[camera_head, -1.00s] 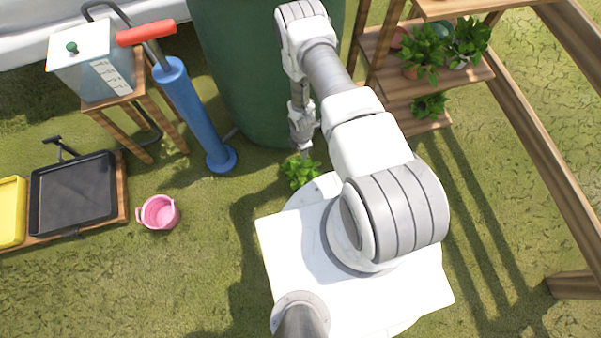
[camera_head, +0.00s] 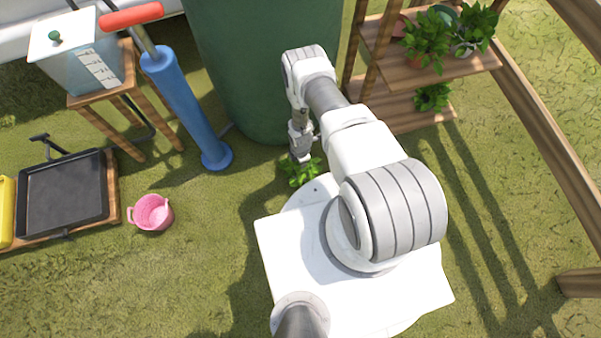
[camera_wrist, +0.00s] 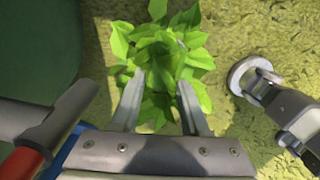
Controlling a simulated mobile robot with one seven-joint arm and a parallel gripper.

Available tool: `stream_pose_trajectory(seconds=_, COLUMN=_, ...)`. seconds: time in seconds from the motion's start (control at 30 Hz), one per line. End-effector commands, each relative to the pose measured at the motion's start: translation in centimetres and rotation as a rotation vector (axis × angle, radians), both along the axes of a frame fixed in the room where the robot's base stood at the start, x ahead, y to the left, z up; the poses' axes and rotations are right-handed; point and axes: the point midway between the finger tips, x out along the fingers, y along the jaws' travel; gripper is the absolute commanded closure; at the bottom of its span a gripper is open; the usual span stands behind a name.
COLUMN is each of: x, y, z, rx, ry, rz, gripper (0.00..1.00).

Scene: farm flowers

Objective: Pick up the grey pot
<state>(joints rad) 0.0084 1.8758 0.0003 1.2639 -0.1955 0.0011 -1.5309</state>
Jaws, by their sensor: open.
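My gripper (camera_wrist: 161,84) is open in the wrist view, with its two fingers over a bright green leafy plant (camera_wrist: 165,50). The fingertips are among or just above the leaves; I cannot tell which. Any pot under this plant is hidden by the leaves. In the head view, the same plant (camera_head: 300,174) is on the grass beside my base, and my gripper (camera_head: 302,158) points down at it. No grey pot shows clearly there. A pale greyish pot (camera_head: 464,49) holds a plant on the wooden shelf, partly hidden by leaves.
A large green barrel (camera_head: 262,75) stands close behind the plant. The wooden shelf (camera_head: 455,70) with potted plants is at the right. A blue pump (camera_head: 188,110), a pink bucket (camera_head: 151,213) and a black tray (camera_head: 62,195) are at the left. Grass around the bucket is open.

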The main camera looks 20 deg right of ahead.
Motion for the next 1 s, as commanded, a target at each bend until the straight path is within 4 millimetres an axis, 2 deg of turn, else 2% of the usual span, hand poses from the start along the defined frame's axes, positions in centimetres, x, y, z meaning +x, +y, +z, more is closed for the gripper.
stream_pose_trajectory(seconds=0.03, x=-0.2, y=0.0, z=-1.5, rx=0.001, ry=0.002, rz=-0.001, gripper=0.55)
stream_pose_trajectory(seconds=0.2, x=-0.1, y=0.0, z=-3.8, rx=0.0, ry=0.0, rz=-0.001, gripper=0.55)
stream_pose_trajectory(seconds=0.53, x=-0.1, y=0.0, z=-4.1, rx=0.0, ry=0.001, rz=0.0, gripper=0.55)
stream_pose_trajectory(seconds=0.7, x=0.0, y=0.0, z=-4.1, rx=0.0, ry=0.001, rz=0.0, gripper=0.86)
stream_pose_trajectory(seconds=0.8, x=0.0, y=0.0, z=-4.1, rx=0.0, ry=0.001, rz=0.0, gripper=1.0)
stream_pose_trajectory(seconds=1.0, x=-0.1, y=0.0, z=-4.1, rx=0.0, ry=0.001, rz=0.0, gripper=1.0)
